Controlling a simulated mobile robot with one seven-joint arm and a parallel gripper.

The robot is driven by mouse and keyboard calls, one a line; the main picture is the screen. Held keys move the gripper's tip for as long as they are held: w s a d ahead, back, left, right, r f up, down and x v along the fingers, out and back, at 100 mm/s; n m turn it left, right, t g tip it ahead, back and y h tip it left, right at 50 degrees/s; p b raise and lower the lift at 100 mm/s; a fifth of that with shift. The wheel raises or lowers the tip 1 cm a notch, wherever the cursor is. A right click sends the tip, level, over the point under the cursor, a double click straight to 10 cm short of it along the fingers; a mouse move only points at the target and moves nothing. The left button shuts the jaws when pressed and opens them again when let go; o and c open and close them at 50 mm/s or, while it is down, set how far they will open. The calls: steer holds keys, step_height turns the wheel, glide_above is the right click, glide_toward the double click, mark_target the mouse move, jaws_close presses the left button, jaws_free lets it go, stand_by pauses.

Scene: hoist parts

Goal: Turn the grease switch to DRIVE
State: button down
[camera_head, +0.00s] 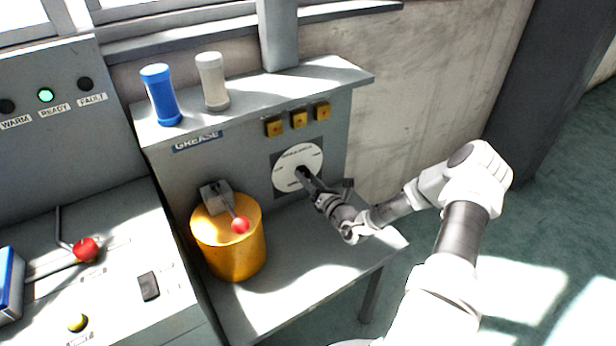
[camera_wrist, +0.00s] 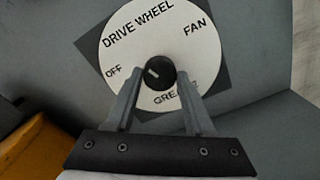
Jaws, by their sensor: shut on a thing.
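The grease switch is a black knob (camera_wrist: 160,80) on a round white dial (camera_wrist: 135,40), set on a dark square plate on the grey panel. The dial reads DRIVE WHEEL at the upper left, FAN at the upper right, OFF at the left and GREASE at the bottom, partly hidden by a finger. The knob's short white mark lies on its left side, roughly toward OFF; its exact angle is hard to tell. My gripper (camera_wrist: 158,72) is shut on the knob, one finger on each side. In the head view my gripper (camera_head: 304,174) reaches the dial (camera_head: 288,158) from the right.
A yellow drum (camera_head: 230,245) with a red-knobbed lever (camera_head: 240,225) stands left of the dial on the grey bench (camera_head: 300,270). A blue cylinder (camera_head: 160,95) and a pale cylinder (camera_head: 212,82) stand on the shelf above. Yellow buttons (camera_head: 298,119) sit just over the dial.

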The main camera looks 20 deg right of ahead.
steer(key=shift+f, duration=0.1)
steer(key=shift+c, duration=1.3)
jaws_free()
steer(key=shift+s, duration=0.1)
steer(key=s+d+p, duration=0.2)
steer(key=s+d, duration=0.1)
steer(key=s, duration=1.4)
steer(key=shift+d, duration=0.15)
